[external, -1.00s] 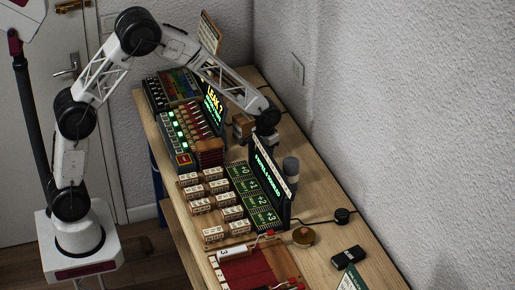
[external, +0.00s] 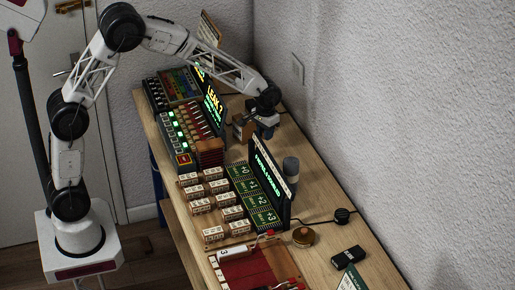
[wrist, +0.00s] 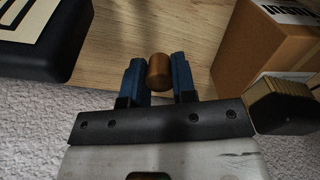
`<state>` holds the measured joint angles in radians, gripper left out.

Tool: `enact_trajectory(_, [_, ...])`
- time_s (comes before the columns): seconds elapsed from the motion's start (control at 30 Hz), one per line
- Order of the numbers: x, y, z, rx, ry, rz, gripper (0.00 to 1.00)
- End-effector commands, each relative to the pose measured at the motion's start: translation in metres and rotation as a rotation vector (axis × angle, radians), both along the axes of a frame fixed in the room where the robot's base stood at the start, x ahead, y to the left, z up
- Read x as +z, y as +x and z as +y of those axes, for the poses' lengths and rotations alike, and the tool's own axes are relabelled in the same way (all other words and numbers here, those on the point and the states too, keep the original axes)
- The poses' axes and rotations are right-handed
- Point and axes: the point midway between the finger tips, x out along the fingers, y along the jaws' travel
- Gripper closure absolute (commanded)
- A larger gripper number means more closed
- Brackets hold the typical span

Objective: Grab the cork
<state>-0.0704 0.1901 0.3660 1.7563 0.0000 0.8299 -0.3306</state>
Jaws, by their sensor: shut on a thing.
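The cork (wrist: 158,72) is a small brown cylinder in the wrist view. My gripper (wrist: 159,78) has its two blue fingers on either side of it, shut on it. The cork sits between the fingertips, with the wooden tabletop behind it. In the external view my gripper (external: 264,130) is at the back of the table, beyond the display panels. The cork cannot be made out there.
A brown box (wrist: 262,50) stands close to the right of my fingers in the wrist view. A black object (wrist: 45,38) lies at upper left. In the external view a grey cylinder (external: 291,172) stands behind the near display panel (external: 270,185). The wall runs close behind the table.

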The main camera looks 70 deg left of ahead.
Motion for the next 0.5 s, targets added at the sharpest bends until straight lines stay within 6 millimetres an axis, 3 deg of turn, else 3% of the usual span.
enact_trajectory(0.2, [0.0127,0.0000,0.0000,0.000,0.000,-0.001,0.96])
enact_trajectory(0.5, [0.0134,0.0000,0.0000,0.000,0.000,-0.001,0.96])
